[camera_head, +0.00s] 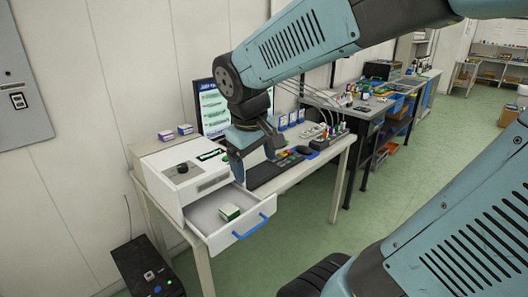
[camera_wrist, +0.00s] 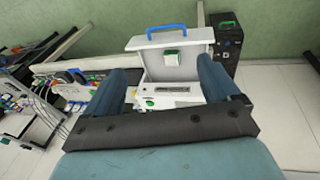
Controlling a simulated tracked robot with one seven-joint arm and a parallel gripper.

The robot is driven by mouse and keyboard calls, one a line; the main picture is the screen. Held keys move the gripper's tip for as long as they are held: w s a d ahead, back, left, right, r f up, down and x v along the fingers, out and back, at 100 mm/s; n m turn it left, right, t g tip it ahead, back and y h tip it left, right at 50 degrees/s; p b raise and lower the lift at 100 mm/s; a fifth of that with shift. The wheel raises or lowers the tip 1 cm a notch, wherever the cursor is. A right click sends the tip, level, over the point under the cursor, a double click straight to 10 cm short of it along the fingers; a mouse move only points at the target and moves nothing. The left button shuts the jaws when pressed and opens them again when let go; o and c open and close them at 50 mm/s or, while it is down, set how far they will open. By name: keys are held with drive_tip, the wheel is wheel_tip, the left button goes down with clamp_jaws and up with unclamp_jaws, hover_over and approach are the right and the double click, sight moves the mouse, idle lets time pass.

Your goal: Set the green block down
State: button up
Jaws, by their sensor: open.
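A small green and white block (camera_head: 229,212) lies in the open drawer (camera_head: 207,214) of a white machine. The block also shows in the wrist view (camera_wrist: 172,58), near the drawer's front wall. My gripper (camera_head: 256,163) is above the bench at the drawer's right side, with its fingers apart and nothing between them. In the wrist view my gripper (camera_wrist: 162,68) has its two blue fingers spread, and the drawer shows beyond and between them. The block is apart from both fingers.
The white machine (camera_head: 172,170) stands on the bench. The drawer's blue handle (camera_head: 250,227) sticks out over the floor. A monitor (camera_head: 211,108), a keyboard (camera_head: 268,173) and several small bottles (camera_head: 292,120) crowd the bench to the right. A black box (camera_head: 146,272) stands on the floor.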

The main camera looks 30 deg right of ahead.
drive_tip(key=s+r+m+t+y, duration=0.2)
drive_tip(key=s+r+m+t, duration=0.1)
drive_tip(key=s+r, duration=0.1)
drive_tip(key=shift+s+a+r, duration=0.15)
drive_tip(key=shift+s+r, duration=0.1)
drive_tip(key=shift+s, duration=0.3)
idle(0.9)
